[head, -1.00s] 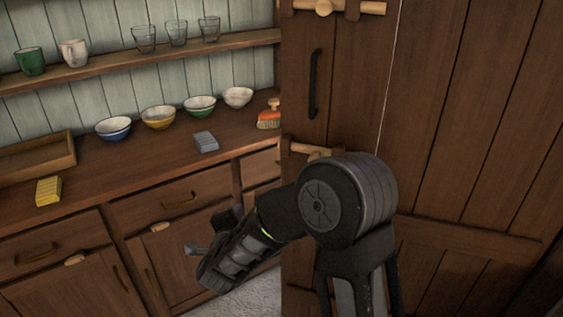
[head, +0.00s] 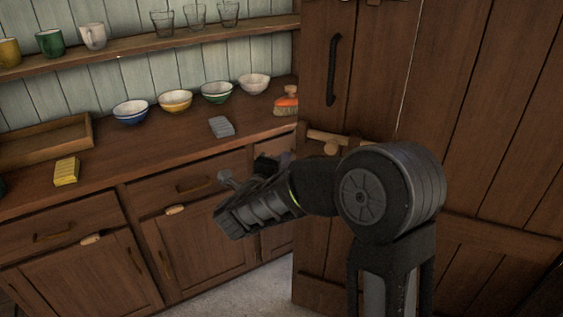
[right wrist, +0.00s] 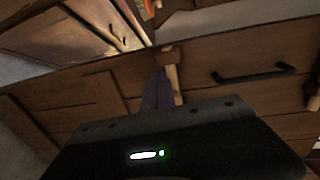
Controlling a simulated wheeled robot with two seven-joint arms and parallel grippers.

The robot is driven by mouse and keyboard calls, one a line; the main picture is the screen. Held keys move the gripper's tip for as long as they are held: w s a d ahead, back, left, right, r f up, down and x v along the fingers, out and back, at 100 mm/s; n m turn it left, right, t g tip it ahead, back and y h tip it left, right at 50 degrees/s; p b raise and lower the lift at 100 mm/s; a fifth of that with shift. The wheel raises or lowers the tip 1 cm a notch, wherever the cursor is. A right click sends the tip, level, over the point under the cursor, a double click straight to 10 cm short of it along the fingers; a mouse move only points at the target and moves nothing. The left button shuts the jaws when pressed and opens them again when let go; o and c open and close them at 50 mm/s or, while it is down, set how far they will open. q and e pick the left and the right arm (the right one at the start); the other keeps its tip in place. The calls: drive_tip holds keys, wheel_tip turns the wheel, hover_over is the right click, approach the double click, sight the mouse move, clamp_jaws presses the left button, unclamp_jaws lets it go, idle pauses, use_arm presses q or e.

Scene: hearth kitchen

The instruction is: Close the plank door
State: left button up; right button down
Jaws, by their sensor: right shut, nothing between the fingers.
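The plank door (head: 480,110) is brown, of upright boards, and fills the right of the head view. It stands in front of the end of the counter. Its long black handle (head: 333,70) is upright near the left edge, with a pale wooden latch (head: 330,140) below. My right gripper (head: 284,160) is shut and empty, left of the latch at the door's left edge; my forearm partly hides it. In the right wrist view its dark fingers (right wrist: 156,92) show beside a wooden piece (right wrist: 171,75); I cannot tell whether they touch. My left gripper is not in view.
A counter (head: 130,165) with drawers and cupboards runs along the left. Bare floor (head: 235,298) shows below.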

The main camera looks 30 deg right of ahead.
drive_tip(key=r+p+x, duration=0.1)
drive_tip(key=x, duration=0.9)
drive_tip(key=shift+p, duration=0.35)
drive_tip(key=shift+d+r, duration=0.1)
drive_tip(key=shift+d, duration=0.05)
